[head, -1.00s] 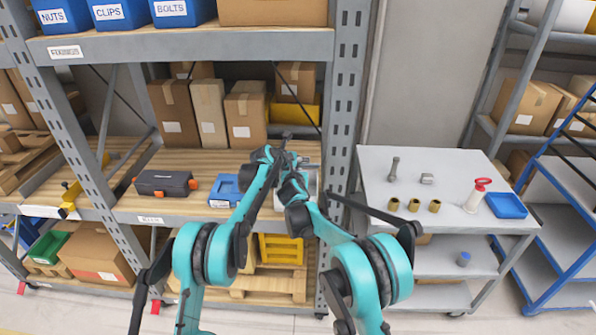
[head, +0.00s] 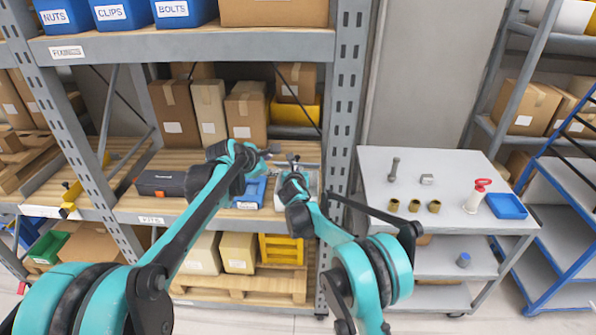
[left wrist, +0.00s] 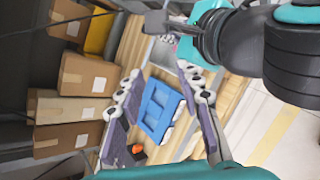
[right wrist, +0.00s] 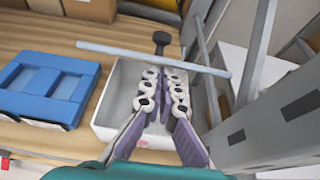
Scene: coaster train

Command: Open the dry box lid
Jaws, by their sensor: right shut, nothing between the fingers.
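The dry box, a pale grey-white box (right wrist: 110,98), stands on the shelf, and its inside shows in the right wrist view. It is mostly hidden behind my right arm in the head view (head: 283,189). A thin pale blue bar (right wrist: 120,50) crosses above it, perhaps the lid seen edge-on; I cannot tell for sure. My right gripper (right wrist: 162,82) has its fingers together, empty, over the box; its tips show near the box in the head view. My left gripper (left wrist: 165,90) is open and empty above a blue tray (left wrist: 160,108), left of the box.
A dark case (head: 160,184) lies on the shelf at left, partly behind my left arm. Cardboard boxes (head: 173,112) stand at the back. A grey rack post (head: 345,110) rises close to the right of the box. A trolley (head: 450,170) with small parts stands further right.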

